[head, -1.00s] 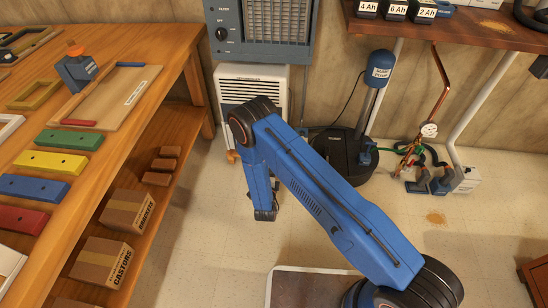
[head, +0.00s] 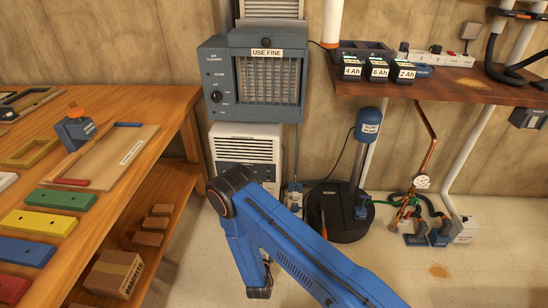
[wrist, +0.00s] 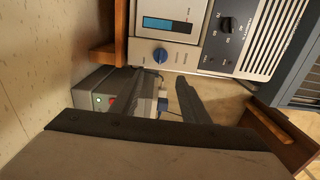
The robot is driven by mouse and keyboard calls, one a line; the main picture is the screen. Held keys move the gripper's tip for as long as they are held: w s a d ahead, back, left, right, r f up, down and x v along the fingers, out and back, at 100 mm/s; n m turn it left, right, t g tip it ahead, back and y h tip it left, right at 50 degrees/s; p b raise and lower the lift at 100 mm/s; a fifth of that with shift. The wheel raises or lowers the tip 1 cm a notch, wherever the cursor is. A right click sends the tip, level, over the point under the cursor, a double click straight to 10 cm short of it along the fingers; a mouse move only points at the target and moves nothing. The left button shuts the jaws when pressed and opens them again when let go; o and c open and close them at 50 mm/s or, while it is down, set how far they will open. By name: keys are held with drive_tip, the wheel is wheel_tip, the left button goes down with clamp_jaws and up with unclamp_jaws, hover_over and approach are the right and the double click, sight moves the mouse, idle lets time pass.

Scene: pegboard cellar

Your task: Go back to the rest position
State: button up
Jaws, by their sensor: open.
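My blue arm reaches from the lower right of the head view up to an elbow and then down. My gripper (head: 260,292) hangs at the low end of the arm, in front of the white dehumidifier-like unit (head: 245,150); its fingertips are too small to make out there. In the wrist view my gripper (wrist: 160,93) is open, with dark fingers, and I see nothing held.
A wooden bench (head: 150,165) with coloured blocks is at left. A blue air cleaner (head: 262,80) is above the white unit. A round black sump lid (head: 345,225) with a blue pump (head: 368,125) is to the right. A shelf (head: 440,88) holds batteries.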

drive_tip(key=w+d+r+n+g, duration=0.1)
drive_tip(key=w+r+g, duration=0.1)
drive_tip(key=w+r, duration=0.55)
drive_tip(key=w+d+r+n+g, duration=0.15)
drive_tip(key=w+r, duration=0.25)
drive_tip(key=r, duration=0.7)
drive_tip(key=s+d+r+n+g+y, duration=0.2)
drive_tip(key=d+r, duration=0.2)
drive_tip(key=r, duration=0.6)
drive_tip(key=s+d+r+n+g+y, duration=0.1)
drive_tip(key=s+d+r+n+g, duration=0.3)
drive_tip(key=r, duration=0.7)
drive_tip(key=s+d+r+n, duration=0.5)
drive_tip(key=s+d+r, duration=0.8)
drive_tip(key=s+d, duration=0.15)
drive_tip(key=s+d+r+n+g, duration=0.1)
drive_tip(key=s+d, duration=0.2)
drive_tip(key=s, duration=0.5)
drive_tip(key=s+d+r+n+g+h, duration=0.1)
drive_tip(key=s+d, duration=0.3)
drive_tip(key=s, duration=0.5)
drive_tip(key=s+d+n+g+h, duration=0.1)
drive_tip(key=s+d+n, duration=0.2)
drive_tip(key=s, duration=0.6)
drive_tip(key=shift+s+d+r+g, duration=0.15)
drive_tip(key=shift+d+r+g, duration=0.25)
drive_tip(key=shift+d, duration=0.35)
